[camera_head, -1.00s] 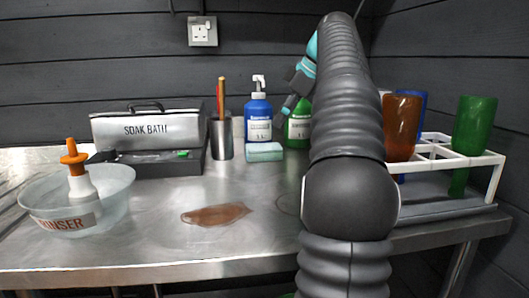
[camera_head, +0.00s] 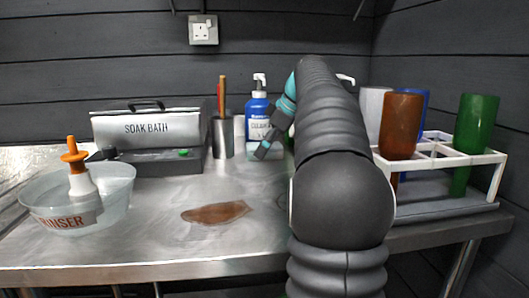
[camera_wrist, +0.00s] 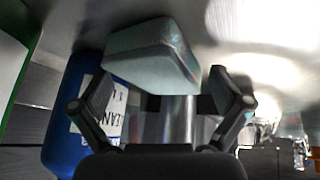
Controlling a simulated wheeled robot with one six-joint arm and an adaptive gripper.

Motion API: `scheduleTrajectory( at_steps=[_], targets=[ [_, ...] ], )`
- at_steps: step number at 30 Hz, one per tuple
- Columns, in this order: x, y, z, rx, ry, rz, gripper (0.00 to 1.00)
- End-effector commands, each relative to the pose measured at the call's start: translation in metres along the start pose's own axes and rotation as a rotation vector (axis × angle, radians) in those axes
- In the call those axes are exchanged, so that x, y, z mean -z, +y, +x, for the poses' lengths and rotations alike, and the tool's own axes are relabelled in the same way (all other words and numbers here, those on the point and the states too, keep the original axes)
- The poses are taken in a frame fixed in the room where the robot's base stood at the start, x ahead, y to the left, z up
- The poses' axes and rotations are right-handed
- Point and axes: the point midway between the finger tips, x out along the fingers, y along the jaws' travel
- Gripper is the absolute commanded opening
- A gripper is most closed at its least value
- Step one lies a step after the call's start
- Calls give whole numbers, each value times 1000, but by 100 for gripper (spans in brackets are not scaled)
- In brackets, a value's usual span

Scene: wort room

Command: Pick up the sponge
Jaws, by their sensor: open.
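The sponge is a pale green block (camera_wrist: 148,55). In the wrist view it lies just beyond my gripper (camera_wrist: 163,92), roughly in line with the gap between the fingers, which are spread with nothing held. In the head view the sponge (camera_head: 277,152) is mostly hidden behind my gripper (camera_head: 264,152), at the back of the steel table in front of the blue pump bottle (camera_head: 257,115). I cannot tell whether a fingertip touches it.
A metal cup with sticks (camera_head: 222,138) stands left of the sponge. The soak bath case (camera_head: 150,130), rinser bowl (camera_head: 50,205) and a brown spill (camera_head: 215,213) lie further left. A white rack with coloured tumblers (camera_head: 490,160) is at right.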

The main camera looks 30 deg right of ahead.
Motion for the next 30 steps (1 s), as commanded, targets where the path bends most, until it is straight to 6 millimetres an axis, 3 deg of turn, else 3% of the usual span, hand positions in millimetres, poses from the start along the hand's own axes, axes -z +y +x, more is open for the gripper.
scheduleTrajectory(
  at_steps=[5, 7, 9, 23, 25, 27, 30],
  targets=[
    [0, 0, 0, 0, 0, 0, 100],
    [0, 0, 0, 0, 0, 0, 84],
    [0, 0, 0, 0, 0, 0, 76],
    [1, 0, -1, 2, 0, 0, 75],
    [3, 0, -4, 2, 0, 0, 70],
    [5, 1, -8, 1, 0, 0, 57],
    [9, 3, -15, 0, 0, -1, 56]
  ],
)
